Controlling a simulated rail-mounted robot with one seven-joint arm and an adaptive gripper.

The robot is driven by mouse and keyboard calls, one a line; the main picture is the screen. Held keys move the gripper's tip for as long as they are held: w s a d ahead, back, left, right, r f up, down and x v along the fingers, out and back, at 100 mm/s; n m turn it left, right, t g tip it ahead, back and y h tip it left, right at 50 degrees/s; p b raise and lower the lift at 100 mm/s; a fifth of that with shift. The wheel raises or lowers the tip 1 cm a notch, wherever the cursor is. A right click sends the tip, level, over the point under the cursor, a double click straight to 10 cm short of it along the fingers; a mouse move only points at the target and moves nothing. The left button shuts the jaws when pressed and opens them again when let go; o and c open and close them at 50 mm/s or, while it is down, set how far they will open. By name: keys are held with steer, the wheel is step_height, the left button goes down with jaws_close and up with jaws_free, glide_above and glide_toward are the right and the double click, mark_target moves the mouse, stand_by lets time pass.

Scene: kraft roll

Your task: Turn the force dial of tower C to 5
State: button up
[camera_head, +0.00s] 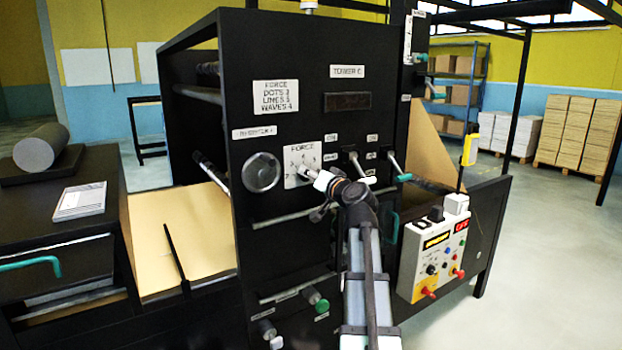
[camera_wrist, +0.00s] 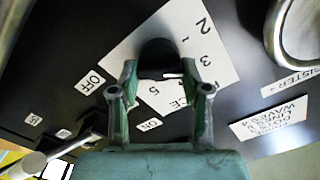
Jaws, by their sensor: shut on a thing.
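Tower C (camera_head: 300,120) is a black panel with a "TOWER C" label. Its force dial has a white plate (camera_head: 292,160) marked FORCE with numbers around it; the plate also shows in the wrist view (camera_wrist: 208,72). My gripper (camera_head: 312,178) reaches the dial from the lower right. In the wrist view my gripper (camera_wrist: 158,70) has its fingers on both sides of the black dial knob (camera_wrist: 157,52), shut on it. A small white mark shows at the knob's lower edge, near the 5. Its exact reading cannot be told; part of the scale is hidden.
A round silver handwheel (camera_head: 262,172) sits left of the dial. Two lever switches (camera_head: 352,158) with ON and OFF labels stand to its right. A sign (camera_head: 276,97) lists force for dots, lines and waves. A white control box (camera_head: 436,255) hangs at the lower right.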

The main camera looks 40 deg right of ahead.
steer(key=shift+f+m+p, duration=0.15)
steer(key=shift+m+p, duration=2.2)
steer(key=shift+m, duration=2.55)
steer(key=shift+f+m+p, duration=0.1)
steer(key=shift+m+p, duration=2.25)
steer(key=shift+m, duration=2.55)
steer(key=o, duration=1.1)
steer(key=shift+f, duration=0.1)
steer(key=shift+o, duration=0.2)
steer(key=s+a, duration=0.1)
steer(key=s, duration=1.1)
steer(key=shift+a, duration=0.2)
